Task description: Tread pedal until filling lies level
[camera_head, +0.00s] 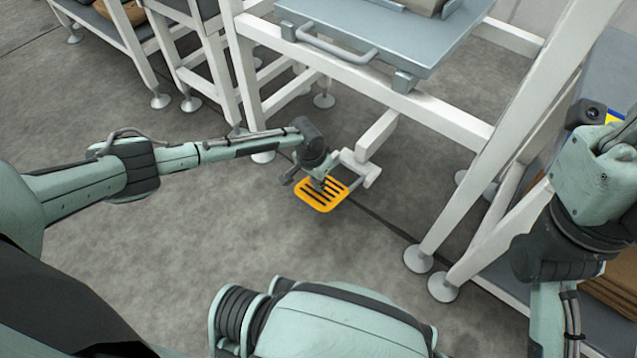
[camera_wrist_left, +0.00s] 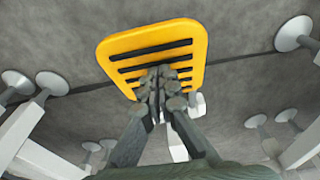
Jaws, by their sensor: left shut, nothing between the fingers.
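The yellow pedal (camera_head: 321,194) with black slots sits low near the floor, on a white lever under the frame, in the middle of the head view. In the left wrist view the pedal (camera_wrist_left: 193,44) fills the upper middle. My left gripper (camera_head: 327,184) is shut and empty, its fingertips pointing down over the pedal. In the left wrist view the closed fingers (camera_wrist_left: 162,85) overlap the pedal's slotted face. I cannot tell for certain whether they press on it. My right arm shows at the right edge of the head view, but its fingers are not visible. The filling is not clearly visible.
A grey tray with a handle (camera_head: 338,45) rests on the white frame (camera_head: 440,115) above the pedal. The frame's legs end in round feet (camera_head: 443,288) around it. Brown flat stacks (camera_head: 612,290) lie at lower right. The grey floor left of the pedal is clear.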

